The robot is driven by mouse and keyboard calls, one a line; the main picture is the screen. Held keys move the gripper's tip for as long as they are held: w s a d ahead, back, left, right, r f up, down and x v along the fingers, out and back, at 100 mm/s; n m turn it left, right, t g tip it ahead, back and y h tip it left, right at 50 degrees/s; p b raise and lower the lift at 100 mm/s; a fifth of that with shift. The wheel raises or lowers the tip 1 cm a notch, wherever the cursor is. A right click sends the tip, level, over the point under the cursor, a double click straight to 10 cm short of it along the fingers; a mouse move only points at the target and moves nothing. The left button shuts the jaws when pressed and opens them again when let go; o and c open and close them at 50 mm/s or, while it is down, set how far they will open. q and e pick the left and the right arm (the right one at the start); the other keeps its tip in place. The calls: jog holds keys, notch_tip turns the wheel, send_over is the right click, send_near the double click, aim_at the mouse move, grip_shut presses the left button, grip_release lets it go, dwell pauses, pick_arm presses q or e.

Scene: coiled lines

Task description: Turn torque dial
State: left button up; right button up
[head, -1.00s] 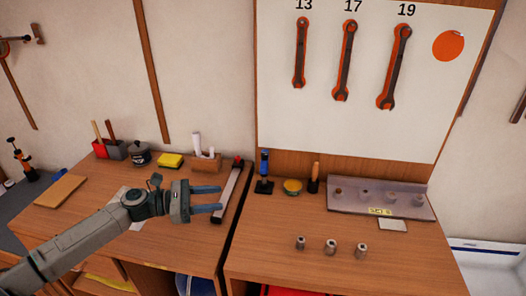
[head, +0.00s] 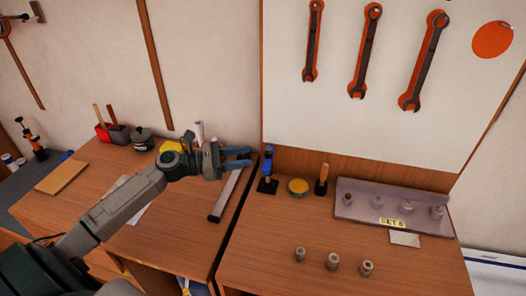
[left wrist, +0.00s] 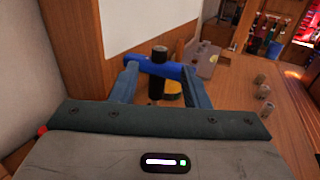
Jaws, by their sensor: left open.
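A small upright tool with a blue top and a black base (head: 268,172) stands near the back left corner of the right bench. I take it to carry the torque dial, though no dial markings are readable. In the left wrist view its blue crosspiece and black post (left wrist: 158,72) show ahead, between and just beyond the fingers. My left gripper (head: 238,158) is open and empty, a little left of the tool in the head view. I cannot tell whether the fingers touch the blue part. My right gripper is out of view.
Beside the tool stand a yellow-green round item (head: 298,187) and a wooden-handled tool (head: 323,175). A grey socket rack (head: 365,212) with a "SET" label lies right. Loose sockets (head: 332,261) stand nearer the front. A long bar (head: 225,197) lies on the left bench.

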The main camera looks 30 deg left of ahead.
aim_at(268, 154)
pick_arm(q)
jog(key=p+x, duration=0.2)
jog(key=x, duration=0.4)
jog(key=shift+w, duration=0.2)
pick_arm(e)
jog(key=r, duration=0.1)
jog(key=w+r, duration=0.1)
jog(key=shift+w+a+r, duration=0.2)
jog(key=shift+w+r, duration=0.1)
pick_arm(q)
jog(key=shift+d, duration=0.15)
jog(key=shift+c, duration=0.2)
